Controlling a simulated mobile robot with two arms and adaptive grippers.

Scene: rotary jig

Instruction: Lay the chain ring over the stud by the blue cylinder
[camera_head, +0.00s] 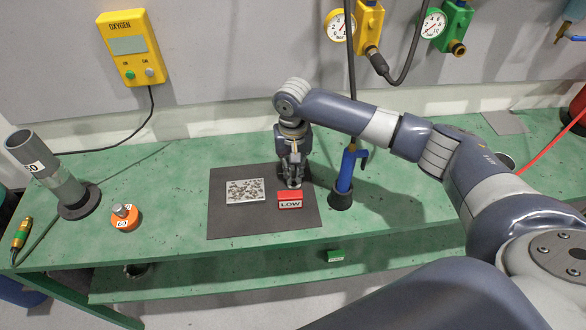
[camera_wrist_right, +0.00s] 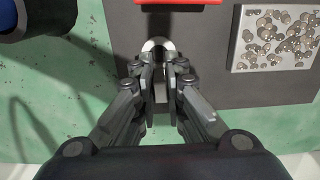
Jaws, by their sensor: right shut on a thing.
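My right gripper (camera_head: 293,178) reaches down over the dark mat, just behind the red LOW block. In the right wrist view its fingers (camera_wrist_right: 161,65) are shut on a small pale metal ring (camera_wrist_right: 158,44), whose curved edge shows past the fingertips. Most of the ring is hidden by the fingers; I cannot make out a chain. A blue cylinder (camera_head: 346,168) with a side handle and a dark foot stands just right of the gripper; it also shows in the right wrist view (camera_wrist_right: 35,14). I cannot pick out the stud. My left gripper is not in view.
The dark mat (camera_head: 228,222) holds a speckled grey plate (camera_head: 245,191) and the red LOW block (camera_head: 290,200). Left on the green bench (camera_head: 170,185) are an orange disc with a knob (camera_head: 126,217) and a tilted grey tube (camera_head: 50,172). A hose hangs above the blue cylinder.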

